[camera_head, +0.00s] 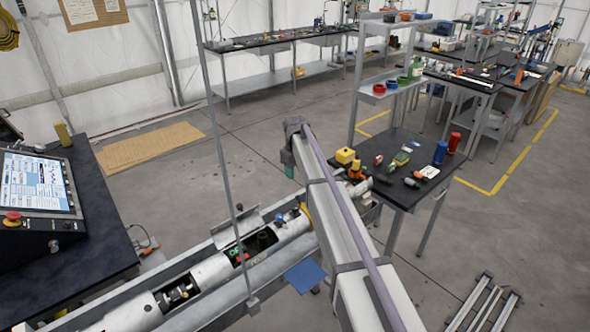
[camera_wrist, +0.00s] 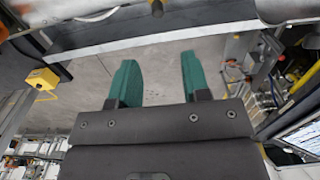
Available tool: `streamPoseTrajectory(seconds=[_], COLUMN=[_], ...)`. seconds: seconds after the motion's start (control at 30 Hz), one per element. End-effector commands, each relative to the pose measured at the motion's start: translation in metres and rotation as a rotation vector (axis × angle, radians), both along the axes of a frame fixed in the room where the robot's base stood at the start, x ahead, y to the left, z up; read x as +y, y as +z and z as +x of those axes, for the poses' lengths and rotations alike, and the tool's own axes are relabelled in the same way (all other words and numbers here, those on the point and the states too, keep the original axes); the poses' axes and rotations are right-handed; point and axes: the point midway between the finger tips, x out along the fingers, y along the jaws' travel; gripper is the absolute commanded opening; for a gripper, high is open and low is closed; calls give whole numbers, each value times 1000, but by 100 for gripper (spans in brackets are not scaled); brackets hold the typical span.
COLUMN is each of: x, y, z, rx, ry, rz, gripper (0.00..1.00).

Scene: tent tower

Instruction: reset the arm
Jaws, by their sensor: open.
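My arm stretches from the lower right of the head view up toward the middle. At its far end, a small teal part of my gripper (camera_head: 288,165) shows beside the grey wrist. In the wrist view my gripper (camera_wrist: 158,82) has its two teal fingers spread apart, with only grey floor showing between them. Nothing is held. The gripper is apart from the long white tube (camera_head: 205,272), which lies in a rail trough below it in the head view. The tube has open cutouts with small parts inside.
A control console with a screen (camera_head: 35,183) is at the left. A thin upright pole (camera_head: 222,160) stands near the tube. Open floor lies behind.

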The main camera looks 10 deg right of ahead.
Motion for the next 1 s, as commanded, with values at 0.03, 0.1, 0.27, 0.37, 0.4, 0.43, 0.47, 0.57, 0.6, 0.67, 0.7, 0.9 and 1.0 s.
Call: streamPoseTrajectory(seconds=[0.03, 0.1, 0.27, 0.37, 0.4, 0.43, 0.47, 0.57, 0.6, 0.67, 0.7, 0.9, 1.0], x=[0, 0, -9, -19, -22, -25, -27, -32, -34, -36, -37, -38, -38], y=[0, 0, -16, -40, -50, -56, -63, -82, -88, -95, -101, -96, -96], z=[0, -4, -127, -228, -266, -293, -318, -382, -399, -414, -416, -409, -409], rx=[0, 0, 2, 2, 2, 2, 3, 2, 2, 2, 2, 2, 2], ry=[-10, -75, -289, -417, -460, -488, -511, -551, -555, -558, -561, -561, -560], rz=[0, 0, -1, -1, -2, -2, -2, -2, -2, -2, -2, -2, -2], gripper=[43, 43, 43, 43, 43, 43, 43, 43, 43, 43, 43, 43, 43])
